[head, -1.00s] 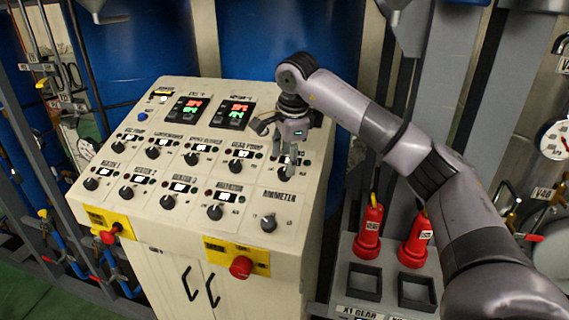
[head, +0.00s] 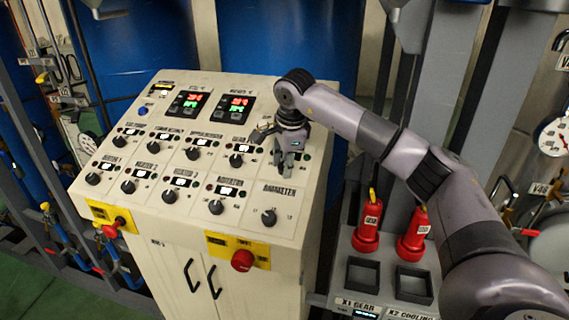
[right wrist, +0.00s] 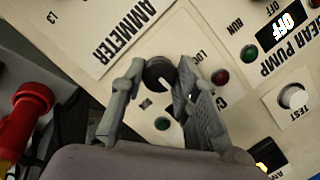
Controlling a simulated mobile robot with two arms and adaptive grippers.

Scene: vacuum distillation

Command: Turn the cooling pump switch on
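The control panel (head: 150,195) is a cream sloped cabinet with rows of black knobs. My right gripper (head: 282,166) is at the right end of its upper knob row, beside the GEAR PUMP knob (head: 236,160). In the right wrist view, a black round knob (right wrist: 158,72) sits between the fingertips of my right gripper (right wrist: 158,80), which is open with fingers on either side. I cannot tell whether they touch it. The knob's label is mostly hidden by a finger; only a "C" shows. A red lamp (right wrist: 221,77) and green lamp (right wrist: 162,124) are beside it. My left gripper is not in view.
The AMMETER knob (head: 269,217) is just below the gripper. A red emergency button (head: 242,260) sticks out from the front edge. Red pump handles (head: 368,225) stand on a grey box at right. Blue drums (head: 290,40) are behind.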

